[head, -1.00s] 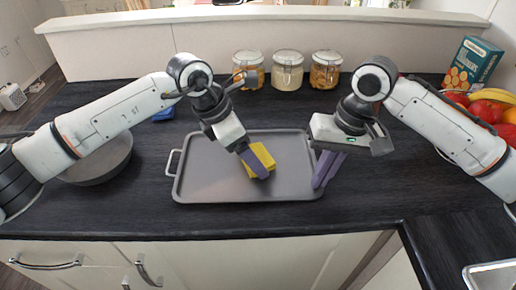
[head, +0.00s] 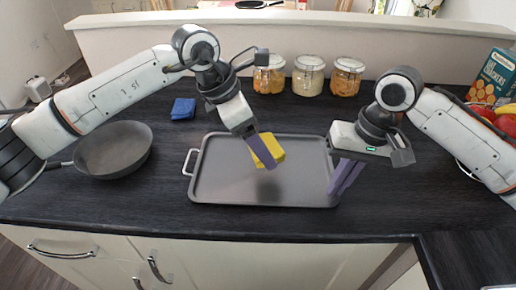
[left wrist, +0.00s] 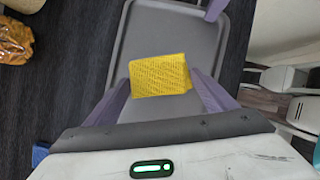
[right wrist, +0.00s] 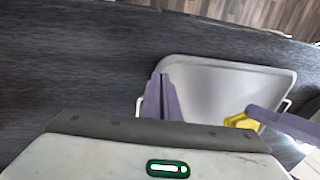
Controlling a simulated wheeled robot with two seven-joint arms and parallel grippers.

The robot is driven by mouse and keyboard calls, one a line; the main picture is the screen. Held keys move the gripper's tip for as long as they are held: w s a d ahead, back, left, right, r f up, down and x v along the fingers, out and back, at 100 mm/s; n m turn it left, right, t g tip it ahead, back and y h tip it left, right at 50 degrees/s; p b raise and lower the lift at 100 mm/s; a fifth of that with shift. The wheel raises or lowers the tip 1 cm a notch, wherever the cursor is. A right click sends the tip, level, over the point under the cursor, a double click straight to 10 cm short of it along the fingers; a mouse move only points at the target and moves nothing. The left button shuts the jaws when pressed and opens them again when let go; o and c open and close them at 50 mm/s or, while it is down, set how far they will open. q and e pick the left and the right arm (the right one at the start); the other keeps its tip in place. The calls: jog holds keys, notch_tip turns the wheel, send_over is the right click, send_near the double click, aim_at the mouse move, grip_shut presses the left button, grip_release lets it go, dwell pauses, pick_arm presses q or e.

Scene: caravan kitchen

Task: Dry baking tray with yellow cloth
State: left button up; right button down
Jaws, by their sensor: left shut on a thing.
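The grey baking tray (head: 225,185) lies flat on the dark worktop, with a pale handle at its left end. My left gripper (head: 264,150) is shut on the yellow cloth (head: 276,143), a folded block over the middle of the tray. The left wrist view shows the cloth (left wrist: 160,75) between the two purple fingers. I cannot tell whether it touches the tray. My right gripper (head: 346,178) is at the tray's right end, its fingers close together at the rim. The right wrist view shows these fingers (right wrist: 162,98) over the handle area, hiding part of it.
A dark frying pan (head: 112,150) stands left of the tray, with a blue cloth (head: 183,108) behind it. Three glass jars (head: 308,76) stand at the back. A cracker box (head: 493,75) and fruit are at the right. The worktop in front of the tray is clear.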

pick_arm(q)
jog(key=shift+r, duration=0.6)
jog(key=shift+r, duration=3)
pick_arm(e)
jog(key=c, duration=1.9)
grip_release()
jog(key=shift+c, duration=0.2)
